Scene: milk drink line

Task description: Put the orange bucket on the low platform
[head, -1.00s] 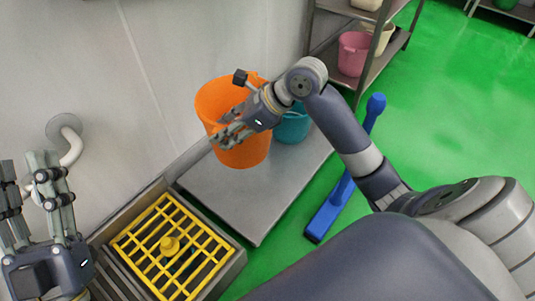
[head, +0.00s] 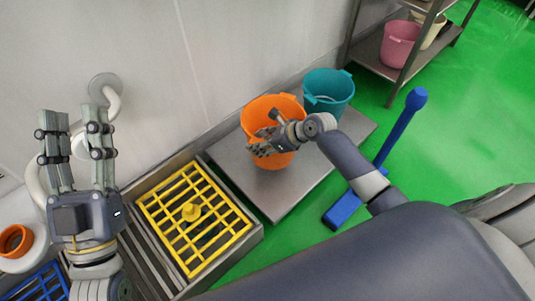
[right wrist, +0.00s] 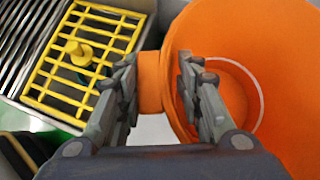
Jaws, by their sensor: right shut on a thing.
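The orange bucket (head: 256,116) is upright at the near left part of the low grey platform (head: 275,203), with its base over or on the platform top. I cannot tell whether its base touches. My right gripper (head: 258,149) is shut on the bucket's near side. In the right wrist view its fingers (right wrist: 155,75) close around an orange tab at the rim, and the bucket (right wrist: 290,90) fills the right side. My left gripper (head: 74,116) is empty, with its fingers apart, above the left side near the wall.
A teal bucket (head: 330,88) stands behind the orange one on the platform. A yellow grate (head: 215,240) in a metal frame lies left of the platform. A blue post with a foot (head: 342,212) stands at the right. A shelf with a pink bucket (head: 399,45) is at the back.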

